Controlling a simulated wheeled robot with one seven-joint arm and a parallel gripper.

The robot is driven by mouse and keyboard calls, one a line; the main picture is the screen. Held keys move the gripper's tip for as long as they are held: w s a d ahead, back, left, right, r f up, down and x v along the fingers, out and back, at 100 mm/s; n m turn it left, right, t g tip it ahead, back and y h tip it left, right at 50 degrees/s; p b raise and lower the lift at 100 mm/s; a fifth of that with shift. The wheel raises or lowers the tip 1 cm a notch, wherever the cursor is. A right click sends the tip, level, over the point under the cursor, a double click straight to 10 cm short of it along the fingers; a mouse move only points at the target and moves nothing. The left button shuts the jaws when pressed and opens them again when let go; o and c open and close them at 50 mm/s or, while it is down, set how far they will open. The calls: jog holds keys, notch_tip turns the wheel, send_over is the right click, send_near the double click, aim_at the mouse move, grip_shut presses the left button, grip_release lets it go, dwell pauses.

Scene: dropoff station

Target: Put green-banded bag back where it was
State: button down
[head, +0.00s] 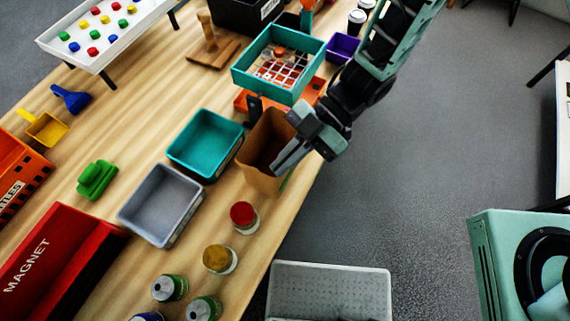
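A brown paper bag (262,181) stands open-topped near the right edge of the wooden table, beside the teal bin. My gripper (277,166) reaches in from the right, at the bag's right rim. Its grey fingers overlap the bag's opening in the picture. The fingers lie close together in this view, and whether they pinch the bag wall is not clear. The bag's far right side is hidden behind my gripper.
A teal bin (204,124) and grey bin (162,187) stand left of the bag. A teal sieve box (254,83) is behind it. Jars with red (242,217) and yellow (219,259) lids stand in front. A grey crate (332,275) is beyond the table's right edge; open floor lies right.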

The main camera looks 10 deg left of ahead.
jog(key=shift+f+p, duration=0.5)
jog(key=shift+f, duration=1.55)
jog(key=c, duration=1.6)
grip_release()
